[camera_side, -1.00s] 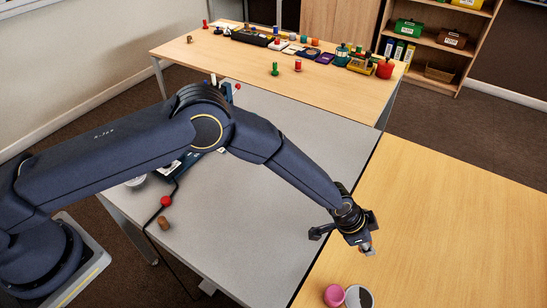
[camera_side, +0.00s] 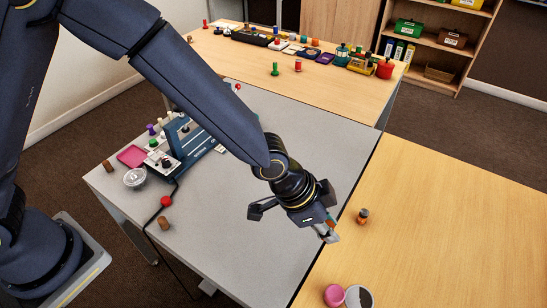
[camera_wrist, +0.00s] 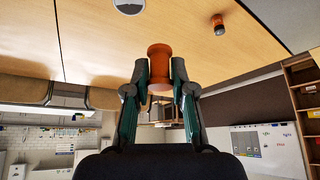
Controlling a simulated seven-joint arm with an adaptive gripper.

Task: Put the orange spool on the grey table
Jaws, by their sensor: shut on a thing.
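My gripper (camera_side: 329,230) is shut on the orange spool (camera_wrist: 159,66), which shows upright between the two fingertips (camera_wrist: 160,78) in the wrist view. In the side view only a small orange part of it shows at the fingertips, and the rest is hidden. My gripper is held in the air near the edge between the grey table (camera_side: 300,145) and the wooden table on the right. How high it is above them I cannot tell.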

